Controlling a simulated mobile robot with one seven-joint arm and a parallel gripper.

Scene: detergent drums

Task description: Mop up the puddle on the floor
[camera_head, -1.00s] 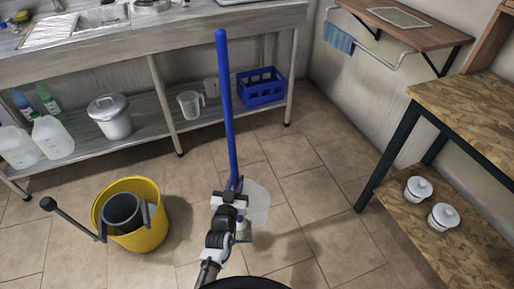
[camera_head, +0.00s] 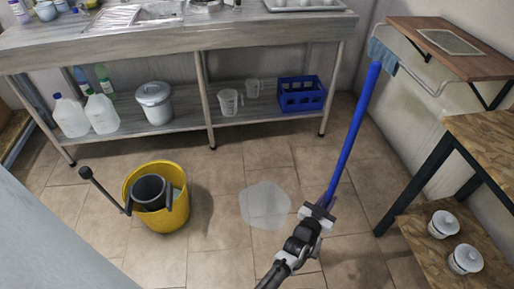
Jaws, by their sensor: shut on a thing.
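The puddle (camera_head: 265,205) is a pale, rounded wet patch on the tiled floor, in the middle of the view. My gripper (camera_head: 318,212) is shut on the lower part of the blue mop handle (camera_head: 352,128), to the right of the puddle. The handle leans up and to the right, its top near the blue cloth on the wall rail. The mop's head is not visible; my gripper and arm cover the area below. A yellow bucket (camera_head: 182,217) with a dark grey wringer (camera_head: 150,190) and side lever stands on the floor left of the puddle.
A metal sink counter (camera_head: 180,38) spans the back; its lower shelf holds jugs, a white bucket (camera_head: 155,103) and a blue crate (camera_head: 301,95). A wooden table (camera_head: 480,140) stands right, with white canisters below. Floor between bucket and puddle is clear.

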